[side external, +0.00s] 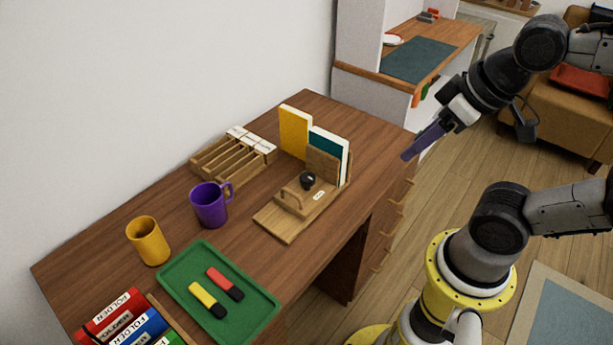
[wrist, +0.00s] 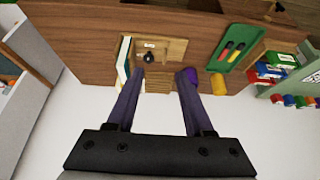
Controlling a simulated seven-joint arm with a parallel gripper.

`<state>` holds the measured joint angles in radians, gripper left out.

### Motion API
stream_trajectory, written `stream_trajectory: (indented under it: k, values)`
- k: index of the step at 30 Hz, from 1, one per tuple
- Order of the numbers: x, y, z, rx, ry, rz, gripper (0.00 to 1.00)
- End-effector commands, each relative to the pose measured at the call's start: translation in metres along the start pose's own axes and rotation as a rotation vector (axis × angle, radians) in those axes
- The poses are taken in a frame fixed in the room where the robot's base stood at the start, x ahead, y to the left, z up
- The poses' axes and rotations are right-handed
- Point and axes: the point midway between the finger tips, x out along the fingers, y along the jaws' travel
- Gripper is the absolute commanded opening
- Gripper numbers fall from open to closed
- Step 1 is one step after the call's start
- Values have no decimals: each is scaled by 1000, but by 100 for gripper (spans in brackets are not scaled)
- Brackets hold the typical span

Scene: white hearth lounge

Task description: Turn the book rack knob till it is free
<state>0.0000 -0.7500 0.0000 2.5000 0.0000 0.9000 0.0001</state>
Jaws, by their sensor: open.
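The book rack (side external: 288,218) is a light wooden stand on the brown desk, with a small handle bar at its front end. Its black knob (side external: 307,180) sits on the base before the upright panel. A yellow book (side external: 295,132) and a teal and white book (side external: 329,150) stand behind the panel. My gripper (side external: 408,156) is open and empty, raised in the air to the right of the rack, apart from it. In the wrist view, the knob (wrist: 149,58) shows near the left fingertip, with the rack (wrist: 172,50) beyond the spread fingers (wrist: 160,72).
A purple mug (side external: 209,205), a yellow cup (side external: 147,241) and a slatted wooden holder (side external: 232,157) stand left of the rack. A green tray (side external: 262,312) with two markers lies in front, near folders (side external: 110,315). The desk's right end is clear.

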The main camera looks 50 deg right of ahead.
Motion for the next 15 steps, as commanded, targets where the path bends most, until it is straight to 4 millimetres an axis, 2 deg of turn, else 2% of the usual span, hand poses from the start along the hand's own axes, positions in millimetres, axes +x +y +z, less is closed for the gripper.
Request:
stream_trajectory:
  k: [1,4,8,11,15]
  values:
    - [0,0,0,5,0,0,63]
    - [0,0,0,57,0,0,81]
    - [-5,0,-6,235,16,-2,82]
    - [-13,0,-25,429,36,-8,82]
    - [-12,1,-62,726,14,-2,82]
